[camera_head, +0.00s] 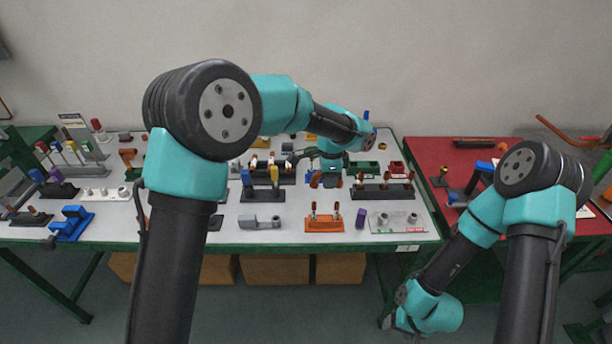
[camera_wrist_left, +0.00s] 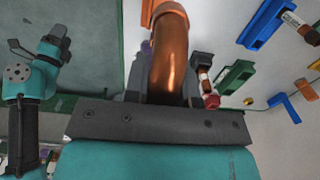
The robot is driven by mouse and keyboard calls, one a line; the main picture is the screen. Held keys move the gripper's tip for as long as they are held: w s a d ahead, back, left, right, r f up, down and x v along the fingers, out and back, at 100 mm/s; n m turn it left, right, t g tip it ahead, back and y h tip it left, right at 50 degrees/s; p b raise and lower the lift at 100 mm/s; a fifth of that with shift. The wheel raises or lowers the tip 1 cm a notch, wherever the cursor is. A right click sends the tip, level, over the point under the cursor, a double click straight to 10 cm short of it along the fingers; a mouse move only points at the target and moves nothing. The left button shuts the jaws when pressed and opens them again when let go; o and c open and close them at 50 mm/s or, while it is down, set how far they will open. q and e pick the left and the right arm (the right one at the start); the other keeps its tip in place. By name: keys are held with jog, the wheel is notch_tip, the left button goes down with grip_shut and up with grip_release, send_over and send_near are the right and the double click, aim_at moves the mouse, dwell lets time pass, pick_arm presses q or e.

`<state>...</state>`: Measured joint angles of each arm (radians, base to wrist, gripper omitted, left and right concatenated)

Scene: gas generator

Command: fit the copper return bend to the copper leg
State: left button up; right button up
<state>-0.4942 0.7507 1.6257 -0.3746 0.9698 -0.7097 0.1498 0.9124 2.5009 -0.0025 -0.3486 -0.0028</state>
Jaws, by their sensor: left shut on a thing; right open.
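The copper return bend (camera_wrist_left: 170,50) is a smooth, shiny curved tube in the left wrist view. My left gripper (camera_wrist_left: 163,88) is shut on it, with dark jaws on both sides of the tube. In the head view my left arm reaches over the middle of the table; a small copper-brown piece (camera_head: 316,180) shows under its wrist. I cannot tell which upright is the copper leg. Copper-coloured uprights (camera_head: 313,210) stand on an orange base (camera_head: 325,225) in front of the wrist. My right gripper (camera_wrist_left: 55,38) is away from the parts, low at the right, its jaws small.
A grey fitting (camera_head: 260,222) and a clear plate with rings (camera_head: 395,222) lie along the front edge. A purple block (camera_head: 361,217) stands between the orange base and that plate. A dark rack (camera_head: 383,190) and green tray (camera_head: 363,168) are to the right. The red table (camera_head: 430,155) adjoins.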

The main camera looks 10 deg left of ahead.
pick_arm(q)
jog(key=shift+s+d+r, duration=0.1)
jog(key=shift+s, duration=0.05)
dwell(0.3)
jog(key=shift+f, duration=2.95)
jog(key=shift+f, duration=1.35)
jog(key=o, duration=0.9)
jog(key=shift+r, duration=0.1)
notch_tip(320, 180, up, 17)
jog(key=shift+r, duration=0.15)
